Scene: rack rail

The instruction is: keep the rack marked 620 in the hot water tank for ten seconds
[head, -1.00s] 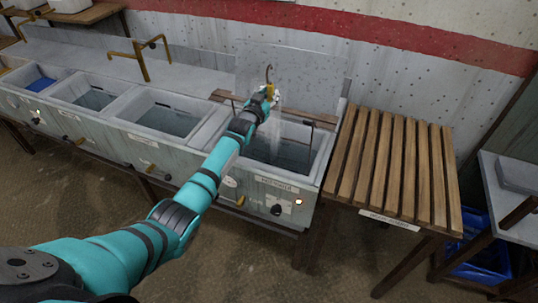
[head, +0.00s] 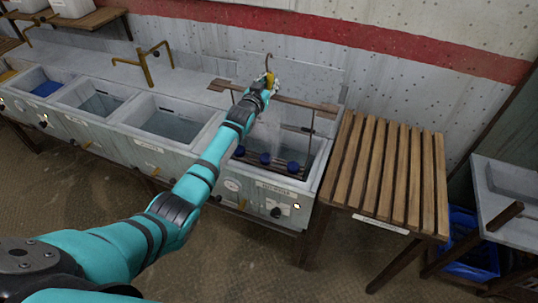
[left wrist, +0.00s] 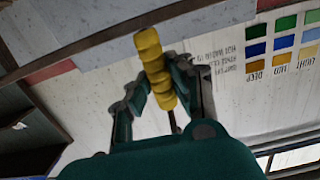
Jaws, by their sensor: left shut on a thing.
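The rack has a wooden top bar (head: 305,102), thin metal rods and a lower wooden part bearing several blue things (head: 265,159). It hangs in the rightmost tank (head: 318,170), whose front label (head: 272,187) is too small to read surely. The blue things show inside the tank's opening; whether they touch water I cannot tell. No 620 mark is legible. My left gripper (head: 266,86) is shut on the rack's yellow grip (left wrist: 155,65), below a hook (head: 268,62). My right gripper is not in view.
A slatted wooden table (head: 385,175) stands right of the tank. More tanks, one holding something blue (head: 45,88), run to the left. A brass tap (head: 145,65) stands behind them. A grey basin (head: 505,185) and a blue crate (head: 470,250) are at far right.

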